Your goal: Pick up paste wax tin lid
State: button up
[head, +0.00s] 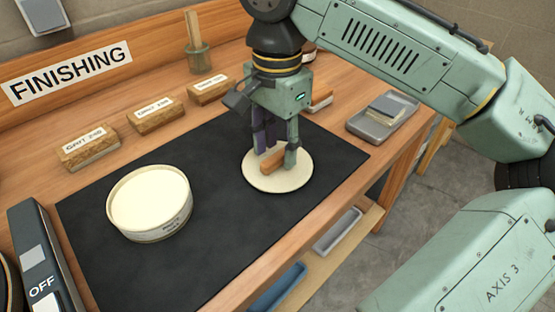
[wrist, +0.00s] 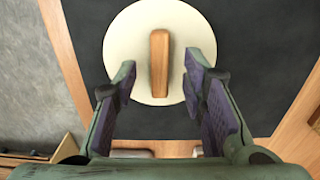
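The paste wax tin lid (head: 297,180) is a cream disc with a wooden bar handle (head: 273,161), lying flat on the black mat. In the wrist view the lid (wrist: 130,45) fills the top middle, with its handle (wrist: 159,63) upright in the picture. My gripper (head: 274,158) is open and points down over the lid. In the wrist view its fingers (wrist: 160,85) stand apart, with the handle in line with the gap between them; I cannot tell whether the tips reach down beside it. The open cream tin (head: 150,205) stands to the left on the mat.
The black mat (head: 215,260) has clear room between tin and lid. Wooden grit blocks (head: 155,115) line the back, near a jar with a brush (head: 196,58). A grey tray (head: 382,117) sits right. A switch box marked OFF (head: 40,262) stands front left.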

jog(key=shift+f, duration=0.55)
grip_shut()
